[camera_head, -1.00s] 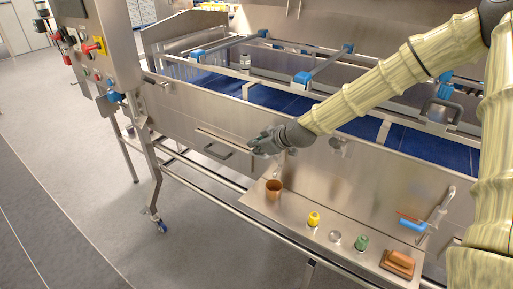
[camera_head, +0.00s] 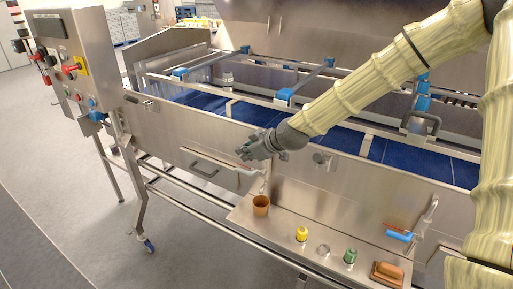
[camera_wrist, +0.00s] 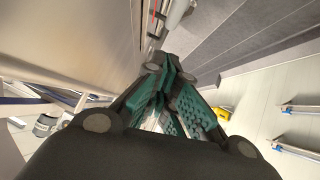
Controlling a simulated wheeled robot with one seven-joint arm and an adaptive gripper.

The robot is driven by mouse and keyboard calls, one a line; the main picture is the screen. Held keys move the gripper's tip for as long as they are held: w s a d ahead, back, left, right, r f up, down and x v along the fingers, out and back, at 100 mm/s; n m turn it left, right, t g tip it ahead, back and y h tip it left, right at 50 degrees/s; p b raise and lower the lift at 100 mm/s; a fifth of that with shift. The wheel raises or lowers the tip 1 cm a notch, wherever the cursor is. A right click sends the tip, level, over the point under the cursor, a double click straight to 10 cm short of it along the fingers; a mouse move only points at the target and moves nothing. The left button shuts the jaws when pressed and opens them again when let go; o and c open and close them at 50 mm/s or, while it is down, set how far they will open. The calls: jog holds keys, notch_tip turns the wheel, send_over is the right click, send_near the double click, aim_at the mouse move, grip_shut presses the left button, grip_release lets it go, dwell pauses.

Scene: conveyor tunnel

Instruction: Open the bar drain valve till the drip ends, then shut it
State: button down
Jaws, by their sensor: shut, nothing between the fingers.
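My gripper (camera_head: 242,154) is shut and empty, in front of the steel conveyor side. In the head view its tips lie above and right of the drawer-like handle. The wrist view shows the green finger pads (camera_wrist: 170,98) close together. Just below the gripper, a small metal spout (camera_head: 264,182) hangs above a copper-coloured cup (camera_head: 261,206) on the shelf; the gripper partly covers its surroundings. A blue-handled lever on a metal pipe (camera_head: 399,236) stands at the right of the shelf. I cannot tell for certain which fitting is the bar drain valve. No drip can be made out.
The steel shelf (camera_head: 282,236) also holds a yellow-topped bottle (camera_head: 302,234), a small metal disc (camera_head: 323,250), a green-topped bottle (camera_head: 350,257) and a brown block (camera_head: 387,273). A grey bar handle (camera_head: 204,170) and a knob (camera_head: 321,160) stick out of the side. A control box (camera_head: 75,60) stands left.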

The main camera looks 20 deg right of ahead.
jog(key=b+v, duration=0.2)
jog(key=v, duration=0.5)
jog(key=shift+w+a+r, duration=0.2)
jog(key=shift+a+r, duration=0.05)
jog(key=shift+r, duration=0.1)
